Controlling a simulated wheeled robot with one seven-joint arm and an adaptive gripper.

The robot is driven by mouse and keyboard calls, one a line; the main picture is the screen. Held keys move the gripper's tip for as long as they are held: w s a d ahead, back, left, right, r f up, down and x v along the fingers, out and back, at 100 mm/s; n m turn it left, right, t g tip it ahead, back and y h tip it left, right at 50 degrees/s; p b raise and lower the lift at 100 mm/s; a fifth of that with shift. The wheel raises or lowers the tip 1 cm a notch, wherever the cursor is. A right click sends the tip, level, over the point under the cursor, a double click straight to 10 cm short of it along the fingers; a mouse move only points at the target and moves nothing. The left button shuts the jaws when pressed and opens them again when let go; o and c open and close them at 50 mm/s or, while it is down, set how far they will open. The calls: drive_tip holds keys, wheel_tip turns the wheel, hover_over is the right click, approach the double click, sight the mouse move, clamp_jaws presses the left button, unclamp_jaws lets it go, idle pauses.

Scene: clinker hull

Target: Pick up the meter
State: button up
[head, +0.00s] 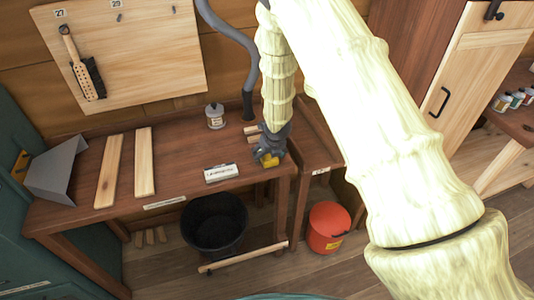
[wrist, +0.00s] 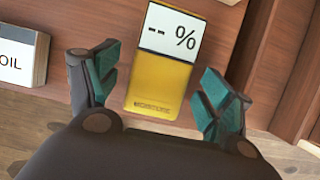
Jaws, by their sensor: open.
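The meter (wrist: 161,87) is a yellow block with a white display reading "-- %" and small dark lettering near its lower end. In the wrist view it lies between the two fingers, with a gap on each side. My gripper (wrist: 155,88) is open, with teal pads on dark fingers. In the head view my gripper (head: 268,158) is low at the right end of the workbench, and a bit of the yellow meter (head: 269,161) shows by the fingers. The rest of the meter is hidden there by my gripper.
A white labelled block (head: 221,173) lies left of the gripper on the workbench (head: 180,180). A small jar (head: 215,116), two wooden strips (head: 145,162) and a grey hose (head: 248,75) are further off. A black bucket (head: 215,225) and a red bucket (head: 327,228) stand below.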

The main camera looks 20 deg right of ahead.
drive_tip(key=c, duration=1.2)
